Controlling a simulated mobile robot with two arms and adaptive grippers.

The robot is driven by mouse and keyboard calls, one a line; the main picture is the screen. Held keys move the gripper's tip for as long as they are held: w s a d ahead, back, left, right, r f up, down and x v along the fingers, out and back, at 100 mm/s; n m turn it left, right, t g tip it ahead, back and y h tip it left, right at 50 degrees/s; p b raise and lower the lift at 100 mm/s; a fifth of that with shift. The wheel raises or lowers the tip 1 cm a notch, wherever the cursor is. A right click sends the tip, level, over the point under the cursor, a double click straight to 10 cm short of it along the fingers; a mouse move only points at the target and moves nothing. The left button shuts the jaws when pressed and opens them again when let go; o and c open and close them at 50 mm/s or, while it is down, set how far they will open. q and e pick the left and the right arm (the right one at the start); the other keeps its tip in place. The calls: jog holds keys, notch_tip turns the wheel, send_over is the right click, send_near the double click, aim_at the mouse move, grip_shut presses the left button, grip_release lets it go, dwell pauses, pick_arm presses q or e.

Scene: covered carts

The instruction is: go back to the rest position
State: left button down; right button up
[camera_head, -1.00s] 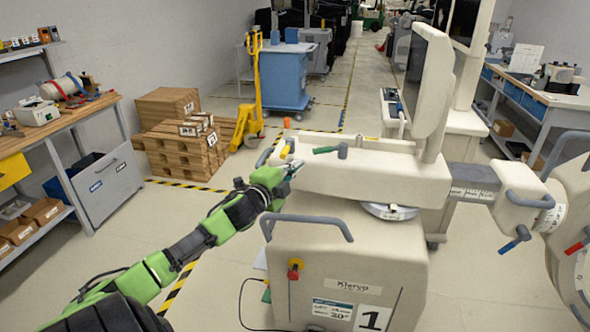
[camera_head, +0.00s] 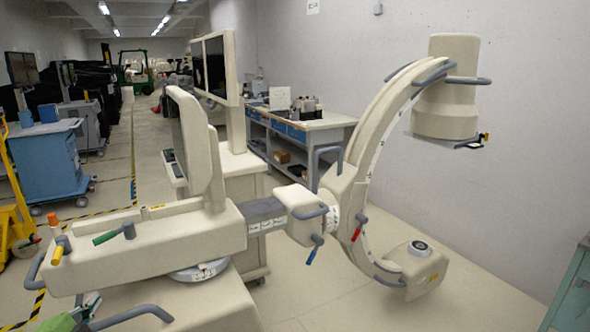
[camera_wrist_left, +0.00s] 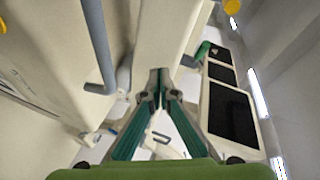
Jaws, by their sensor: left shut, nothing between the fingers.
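My left gripper (camera_head: 88,305) shows at the lower left of the head view, with only its fingers and a bit of green arm in frame. It is beside the beige cart body of the C-arm machine (camera_head: 150,238), near a grey curved handle (camera_head: 130,316). In the left wrist view its teal fingers (camera_wrist_left: 160,78) come together with nothing between them. I cannot tell whether it touches the machine. My right gripper is in neither view.
The C-arm (camera_head: 372,140) curves to the right over open floor (camera_head: 345,290). A blue cart (camera_head: 45,165) stands left; a workbench (camera_head: 310,128) is behind.

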pick_arm(q)
jog(key=s+d+f+n+g+h, duration=0.2)
jog(key=s+d+f+n+g, duration=0.35)
jog(key=s+d+f, duration=0.95)
jog(key=s+d+f+n+g+h, duration=0.2)
jog(key=s+d+n+g+h, duration=0.3)
jog(key=s+d, duration=1.1)
notch_tip(320, 180, down, 28)
jog(key=s+a+m+g+y, duration=0.1)
jog(key=s+m+g+y, duration=0.1)
jog(key=s+y, duration=0.1)
jog(key=s+a+f+g, duration=0.1)
jog(key=s+a+f, duration=0.2)
jog(key=s+f, duration=1.1)
jog(key=shift+s+f, duration=0.4)
jog(key=shift+s, duration=0.75)
